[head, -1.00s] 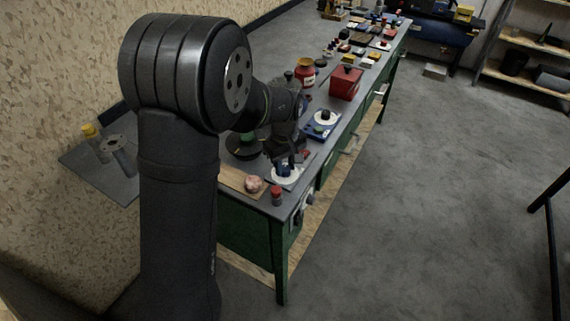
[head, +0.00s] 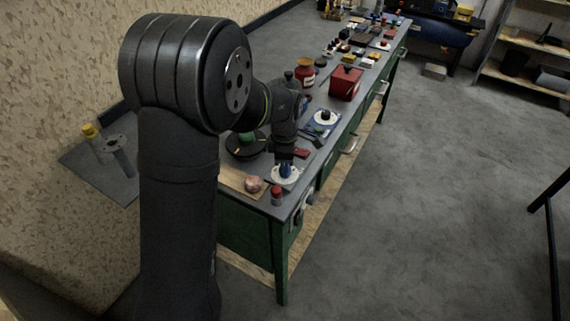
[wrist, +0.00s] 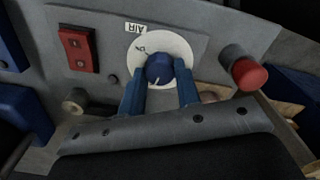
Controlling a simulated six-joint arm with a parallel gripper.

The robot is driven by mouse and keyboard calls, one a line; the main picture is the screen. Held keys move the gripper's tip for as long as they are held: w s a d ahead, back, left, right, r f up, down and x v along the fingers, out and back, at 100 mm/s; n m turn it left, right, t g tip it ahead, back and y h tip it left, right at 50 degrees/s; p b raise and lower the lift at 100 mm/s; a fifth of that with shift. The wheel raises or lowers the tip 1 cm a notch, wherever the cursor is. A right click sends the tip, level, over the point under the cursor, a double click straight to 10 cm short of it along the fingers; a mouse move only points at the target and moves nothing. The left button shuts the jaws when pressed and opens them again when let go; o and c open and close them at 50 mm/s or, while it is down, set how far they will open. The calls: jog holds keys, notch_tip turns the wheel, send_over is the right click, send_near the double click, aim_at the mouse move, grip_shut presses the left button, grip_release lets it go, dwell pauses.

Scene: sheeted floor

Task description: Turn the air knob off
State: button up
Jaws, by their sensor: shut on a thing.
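The air knob (wrist: 159,68) is a round blue knob on a white dial (wrist: 177,45), with an upside-down "AIR" label (wrist: 135,27) beside it in the wrist view. A small pale mark shows on the knob's lower side in that view. My gripper (wrist: 160,77) has its two blue fingers on either side of the knob, shut on it. In the head view the white dial (head: 292,178) lies near the bench's front end, with my gripper (head: 285,169) over it. The knob itself is mostly hidden there.
A red rocker switch (wrist: 78,50) and a red-capped post (wrist: 248,74) flank the dial. In the head view a pink lump (head: 254,184) lies on a wooden board close by. A blue plate with a white disc (head: 325,118) and a red box (head: 346,83) stand farther along the bench.

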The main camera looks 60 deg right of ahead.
jog(key=shift+n, duration=1.1)
jog(key=o, duration=1)
jog(key=shift+r, duration=0.1)
notch_tip(320, 180, up, 17)
jog(key=shift+r, duration=0.15)
